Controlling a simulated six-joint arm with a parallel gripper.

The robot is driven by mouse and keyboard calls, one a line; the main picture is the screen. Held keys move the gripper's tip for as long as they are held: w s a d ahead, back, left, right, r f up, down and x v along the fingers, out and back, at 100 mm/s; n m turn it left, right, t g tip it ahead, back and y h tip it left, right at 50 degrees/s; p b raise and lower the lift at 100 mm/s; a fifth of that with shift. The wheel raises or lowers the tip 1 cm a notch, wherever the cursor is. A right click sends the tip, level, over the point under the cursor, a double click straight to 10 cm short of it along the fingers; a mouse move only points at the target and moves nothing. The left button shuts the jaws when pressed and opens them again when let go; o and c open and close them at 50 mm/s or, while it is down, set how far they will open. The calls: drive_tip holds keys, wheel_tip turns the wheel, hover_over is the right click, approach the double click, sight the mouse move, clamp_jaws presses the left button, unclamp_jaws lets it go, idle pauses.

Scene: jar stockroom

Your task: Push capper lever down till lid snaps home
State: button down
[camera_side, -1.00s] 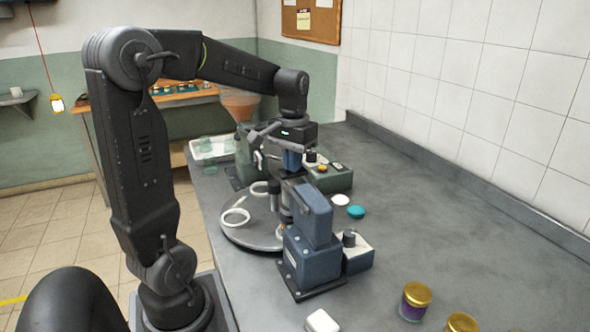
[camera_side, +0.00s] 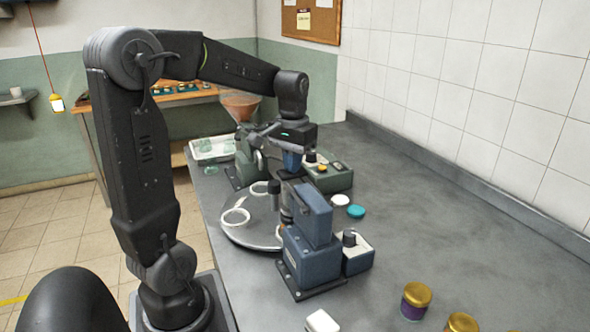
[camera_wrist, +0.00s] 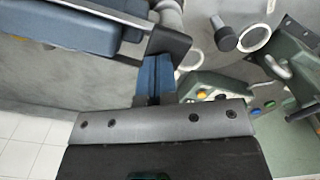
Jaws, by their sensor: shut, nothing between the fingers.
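The blue capper (camera_side: 312,255) stands on the bench beside the round turntable (camera_side: 248,238). Its blue upper part also shows at the top left of the wrist view (camera_wrist: 60,35), with a dark bar (camera_wrist: 168,46) at its end. I cannot clearly make out which part is the lever. My gripper (camera_side: 292,162) points down just above and behind the capper head. Its blue fingers (camera_wrist: 152,80) are shut and empty, close to the dark bar; I cannot tell whether they touch. The lid and any jar under the head are hidden.
A green machine with a hopper (camera_side: 240,105) stands behind the turntable. A green button box (camera_side: 335,175) is close behind the capper. White (camera_side: 340,199) and teal (camera_side: 356,211) lids lie to its right. Gold-lidded jars (camera_side: 416,300) stand in front. The right side of the bench is clear.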

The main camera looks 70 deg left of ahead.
drive_tip(key=shift+r, duration=2.05)
drive_tip(key=shift+r, duration=0.1)
wheel_tip(320, 180, up, 5)
drive_tip(key=shift+f, duration=0.1)
drive_tip(key=s+d+f+m+t, duration=0.2)
drive_tip(key=s+d+f+m, duration=0.1)
drive_tip(key=d, duration=0.6)
drive_tip(key=s+d+f+m+t, duration=0.3)
drive_tip(key=s+d, duration=0.3)
drive_tip(key=d, duration=0.4)
drive_tip(key=shift+s+f+t, duration=0.3)
drive_tip(key=shift+s+f, duration=0.05)
drive_tip(key=shift+f, duration=0.55)
drive_tip(key=c, duration=1.8)
unclamp_jaws()
